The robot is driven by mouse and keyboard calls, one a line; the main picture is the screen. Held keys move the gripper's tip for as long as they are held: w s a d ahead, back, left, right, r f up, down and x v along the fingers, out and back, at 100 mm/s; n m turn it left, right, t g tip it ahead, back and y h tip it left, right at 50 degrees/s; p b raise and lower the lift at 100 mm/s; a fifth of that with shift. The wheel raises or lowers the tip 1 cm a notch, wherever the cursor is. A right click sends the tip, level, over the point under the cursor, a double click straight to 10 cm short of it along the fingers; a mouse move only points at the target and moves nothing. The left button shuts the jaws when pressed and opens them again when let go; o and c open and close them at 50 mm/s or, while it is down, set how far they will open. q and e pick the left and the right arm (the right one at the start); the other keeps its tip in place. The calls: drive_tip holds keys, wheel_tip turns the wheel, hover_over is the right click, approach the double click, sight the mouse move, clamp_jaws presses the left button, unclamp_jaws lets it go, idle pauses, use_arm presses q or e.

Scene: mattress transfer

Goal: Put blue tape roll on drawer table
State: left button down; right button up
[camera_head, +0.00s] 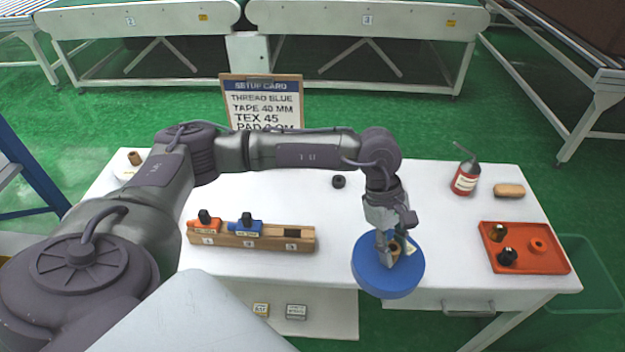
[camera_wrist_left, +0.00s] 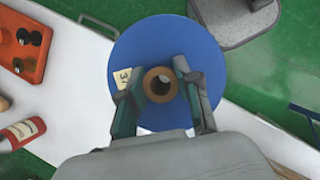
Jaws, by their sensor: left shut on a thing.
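The blue tape roll (camera_head: 378,283) is a flat blue disc with a brown core, by the table's front edge in the head view. My left gripper (camera_head: 392,251) is shut on it near the core. In the left wrist view the roll (camera_wrist_left: 150,42) lies flat across my fingers (camera_wrist_left: 158,88), with a small yellow label beside the core. It overlaps the table edge, with green floor beyond; I cannot tell its height above the table. The white drawer table (camera_head: 445,225) has a handled drawer at its front right. My right gripper is not in view.
A wooden rack (camera_head: 250,242) with orange and blue items is at left. An orange tray (camera_head: 525,262), a red-labelled bottle (camera_head: 465,180) and a brush-like block (camera_head: 509,191) are at right. A small black ring (camera_head: 339,182) lies mid-table. A setup card (camera_head: 262,100) stands behind.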

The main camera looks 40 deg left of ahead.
sight(417, 250)
use_arm(q)
drive_tip(key=w+d+r+n+t+b, duration=0.1)
drive_tip(key=n, duration=0.2)
drive_tip(key=w+d+r+n+t+b, duration=0.1)
drive_tip(key=w+n, duration=0.1)
drive_tip(key=n, duration=0.1)
drive_tip(key=w+d+n+t+b, duration=0.1)
drive_tip(key=w+d+n, duration=0.1)
drive_tip(key=shift+r+n+t+b, duration=0.3)
drive_tip(key=shift+r+n+b, duration=0.1)
drive_tip(key=shift+n+y, duration=0.4)
drive_tip(key=w+a+f+p, duration=0.1)
drive_tip(key=w+a+f, duration=0.1)
drive_tip(key=a+f, duration=0.1)
drive_tip(key=w+a+f+p, duration=0.1)
drive_tip(key=w+a+f, duration=0.2)
drive_tip(key=f, duration=0.1)
drive_tip(key=w+a+f+p, duration=0.1)
drive_tip(key=w+a+f, duration=0.1)
drive_tip(key=a+f, duration=0.1)
drive_tip(key=shift+w+f, duration=0.15)
drive_tip(key=shift+w, duration=0.15)
drive_tip(key=shift+f, duration=0.15)
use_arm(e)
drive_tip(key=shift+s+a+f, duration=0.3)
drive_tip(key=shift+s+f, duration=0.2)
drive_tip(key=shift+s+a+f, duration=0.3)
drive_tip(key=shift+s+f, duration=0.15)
